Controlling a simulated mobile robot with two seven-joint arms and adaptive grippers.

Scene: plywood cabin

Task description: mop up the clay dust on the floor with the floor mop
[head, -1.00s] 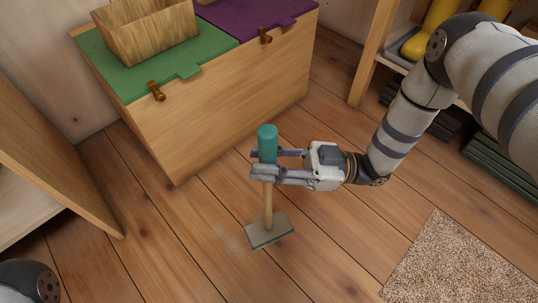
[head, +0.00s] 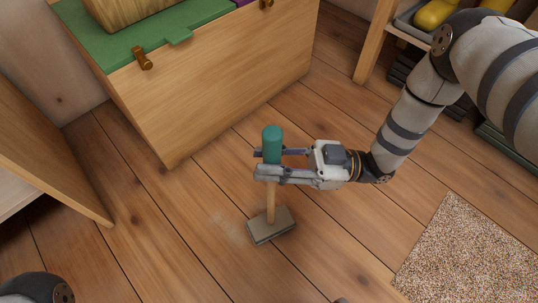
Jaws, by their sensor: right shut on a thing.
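The floor mop has a teal grip, a thin wooden stick and a flat grey-brown head (head: 271,227). My right gripper (head: 268,164) is shut on the mop just below the teal grip (head: 272,143). The mop stands nearly upright, and its head is at the floor. A faint pale smear of clay dust (head: 229,228) lies on the planks just left of the mop head. Whether dust lies under the head is hidden. At the bottom left only a dark joint of my left arm shows; my left gripper is out of view.
A wooden chest (head: 215,83) with a green lid stands behind the mop. A wooden cabinet panel (head: 50,160) is at the left. A speckled mat (head: 470,250) lies at the lower right. A shelf with yellow boots (head: 436,14) is at the upper right. The floor around the mop is clear.

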